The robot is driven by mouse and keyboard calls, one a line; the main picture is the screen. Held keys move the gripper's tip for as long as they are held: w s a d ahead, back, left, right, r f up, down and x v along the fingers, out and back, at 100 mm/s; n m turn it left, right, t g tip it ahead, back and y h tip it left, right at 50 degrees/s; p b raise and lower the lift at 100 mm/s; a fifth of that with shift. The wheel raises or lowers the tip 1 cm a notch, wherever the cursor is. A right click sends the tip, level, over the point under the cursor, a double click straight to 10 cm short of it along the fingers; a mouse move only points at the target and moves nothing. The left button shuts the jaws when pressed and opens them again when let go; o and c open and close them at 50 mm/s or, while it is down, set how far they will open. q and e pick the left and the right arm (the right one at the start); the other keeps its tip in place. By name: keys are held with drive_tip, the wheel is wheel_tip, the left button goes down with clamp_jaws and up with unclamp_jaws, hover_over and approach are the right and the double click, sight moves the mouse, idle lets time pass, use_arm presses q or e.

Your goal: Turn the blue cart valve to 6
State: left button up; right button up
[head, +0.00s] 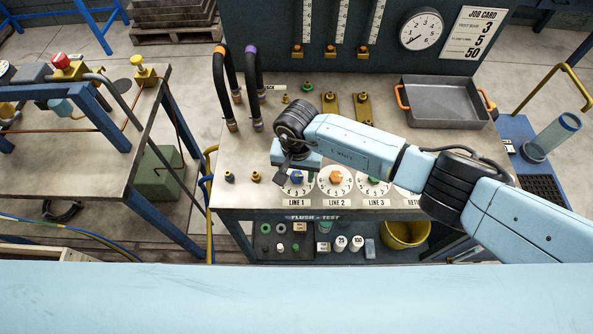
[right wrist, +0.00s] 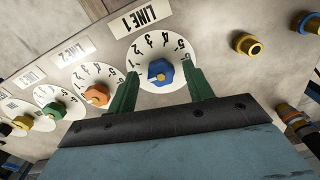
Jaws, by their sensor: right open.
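The blue valve knob (head: 297,178) sits on the round white LINE 1 dial (head: 293,191) at the front left of the cart top. In the right wrist view the blue knob (right wrist: 160,71) is between the two green fingers of my right gripper (right wrist: 160,76). The fingers are open, one on each side of the knob. I cannot tell whether they touch it or exactly which number the knob points to. In the head view my right gripper (head: 291,168) is above this dial and partly hides it. My left gripper is not in view.
An orange knob (head: 336,177) on LINE 2 and a green knob (head: 374,179) on LINE 3 are close by. Brass fittings (head: 255,177) lie left of the dials. Two black hoses (head: 254,80) and a grey tray (head: 444,103) are farther back. A job card (head: 474,33) shows 3, 5, 50.

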drive_tip(key=shift+f, duration=0.1)
drive_tip(key=shift+c, duration=0.2)
drive_tip(key=c, duration=0.9)
